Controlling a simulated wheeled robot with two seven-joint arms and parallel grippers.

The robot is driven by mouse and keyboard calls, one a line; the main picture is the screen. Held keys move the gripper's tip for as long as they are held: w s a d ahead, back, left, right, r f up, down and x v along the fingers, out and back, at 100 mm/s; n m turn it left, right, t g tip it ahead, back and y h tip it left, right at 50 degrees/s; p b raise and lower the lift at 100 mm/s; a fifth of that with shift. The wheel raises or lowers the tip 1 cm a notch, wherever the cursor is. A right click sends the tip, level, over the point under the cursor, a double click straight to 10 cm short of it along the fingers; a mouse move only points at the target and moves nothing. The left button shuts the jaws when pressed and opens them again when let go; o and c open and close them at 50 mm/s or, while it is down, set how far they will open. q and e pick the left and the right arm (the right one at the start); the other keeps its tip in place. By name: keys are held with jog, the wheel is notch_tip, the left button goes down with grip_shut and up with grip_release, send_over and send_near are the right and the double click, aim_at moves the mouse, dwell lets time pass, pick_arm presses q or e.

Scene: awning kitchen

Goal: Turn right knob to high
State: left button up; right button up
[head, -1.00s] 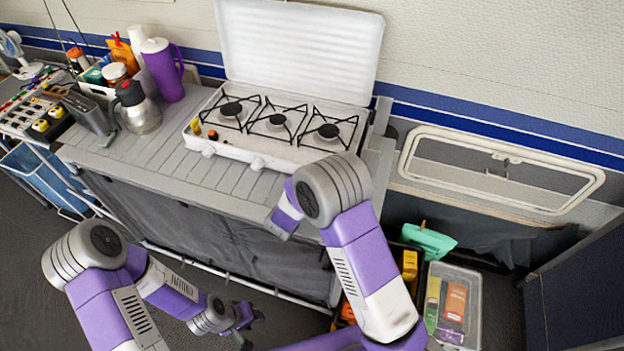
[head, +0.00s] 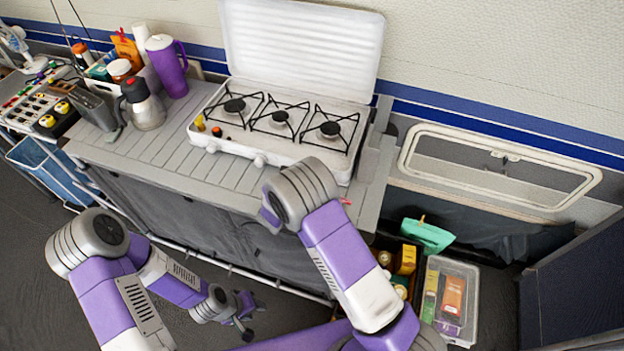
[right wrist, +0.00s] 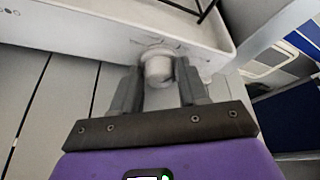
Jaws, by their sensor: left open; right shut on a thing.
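The white three-burner stove (head: 215,131) stands on the grey counter with its lid up. Its left knob (head: 212,148) and middle knob (head: 260,161) show on the front face. The right knob is hidden behind my right arm in the head view. In the right wrist view, the pale round right knob (right wrist: 158,68) sits between the fingers of my right gripper (right wrist: 158,79), which is shut on it. I cannot read the knob's setting. My left gripper (head: 244,324) is open and empty, low in front of the counter.
A purple jug (head: 168,68) and a steel flask (head: 145,106) stand left of the stove on the counter (head: 170,150). A clear bin (head: 450,300) of packages is on the floor at the right.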

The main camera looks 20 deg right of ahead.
jog(key=o, duration=0.9)
jog(key=shift+c, duration=0.2)
jog(key=p+v, duration=0.1)
jog(key=v, duration=0.6)
jog(key=shift+s+a+r, duration=0.1)
jog(key=shift+s+a, duration=0.1)
jog(key=shift+a, duration=0.1)
